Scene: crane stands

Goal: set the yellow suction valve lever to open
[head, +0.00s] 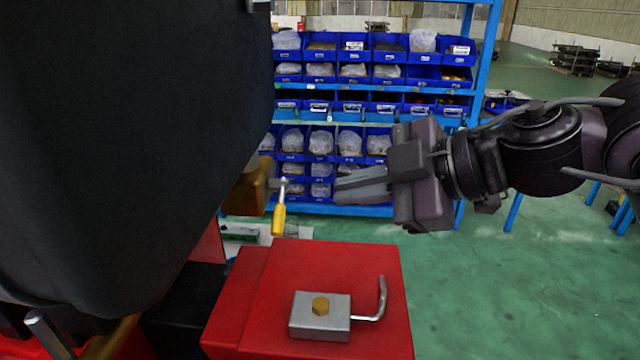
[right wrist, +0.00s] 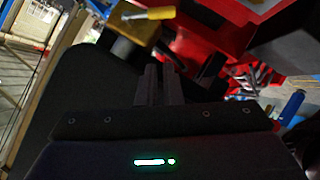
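The yellow suction valve lever (head: 279,218) hangs down, slightly tilted, from the brass valve (head: 246,193) beside a large black body (head: 130,130). In the right wrist view the yellow lever (right wrist: 155,14) lies sideways near the top, next to the brass valve (right wrist: 130,24). My right gripper (head: 337,188) comes in from the right, its fingertips level with the lever's upper part and a short way to its right, not touching it. Its fingers (right wrist: 160,85) are close together with nothing visible between them, so it looks shut. My left gripper is out of view.
A red block (head: 385,270) stands below, with a metal plate (head: 320,318), brass bolt and bent hook on top. Behind is a blue rack (head: 484,60) of blue bins. Green floor (head: 500,300) is open at the right. The black body fills the left side.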

